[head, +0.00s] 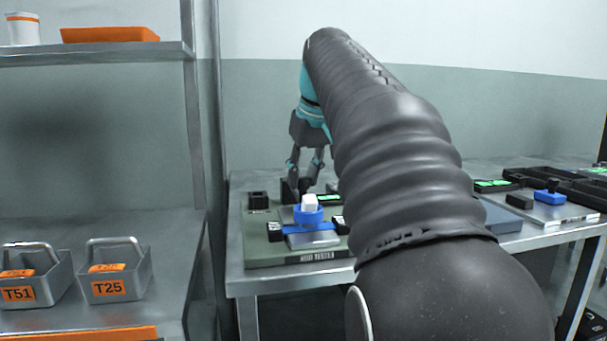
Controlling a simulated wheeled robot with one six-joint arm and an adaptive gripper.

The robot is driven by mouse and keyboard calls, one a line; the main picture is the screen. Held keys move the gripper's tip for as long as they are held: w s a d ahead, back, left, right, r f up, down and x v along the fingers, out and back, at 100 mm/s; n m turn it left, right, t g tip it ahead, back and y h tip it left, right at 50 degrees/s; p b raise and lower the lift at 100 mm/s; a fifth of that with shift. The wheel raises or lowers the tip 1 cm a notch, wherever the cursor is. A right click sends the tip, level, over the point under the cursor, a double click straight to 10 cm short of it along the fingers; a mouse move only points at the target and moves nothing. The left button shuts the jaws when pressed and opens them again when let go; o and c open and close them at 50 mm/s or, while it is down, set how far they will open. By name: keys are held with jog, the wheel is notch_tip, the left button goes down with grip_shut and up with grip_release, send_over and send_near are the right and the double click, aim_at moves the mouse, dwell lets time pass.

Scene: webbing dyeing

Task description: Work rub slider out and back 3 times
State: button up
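The rub tester (262,248) is a grey-green plate on the metal table, with a label on its front edge. Its slider (308,216) is a blue piece with a white block on top, above a blue strip and a bright metal plate. My gripper (303,187) points down just behind and above the slider. Its two fingers show a gap higher up and lean inward lower down. Their tips merge with dark parts behind the white block, so I cannot tell whether they touch anything. My dark sleeved arm covers the tester's right side.
A metal shelf on the left holds two metal carriers, T51 (30,291) and T25 (113,287), and an orange tray (110,35) above. On the right, a blue fixture (549,196) and black trays (548,178) sit on the table. A small black block (258,201) stands at the tester's back left.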

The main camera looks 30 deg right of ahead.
grip_shut()
jog(key=shift+s, duration=0.1)
jog(key=shift+s+a+b, duration=0.2)
jog(key=shift+s+a, duration=0.05)
jog(key=shift+s, duration=0.55)
jog(key=shift+s+a+b, duration=0.15)
jog(key=shift+s+a, duration=0.1)
jog(key=shift+s, duration=0.55)
jog(key=o, duration=0.7)
grip_release()
jog(key=shift+s, duration=0.1)
jog(key=v, duration=1.2)
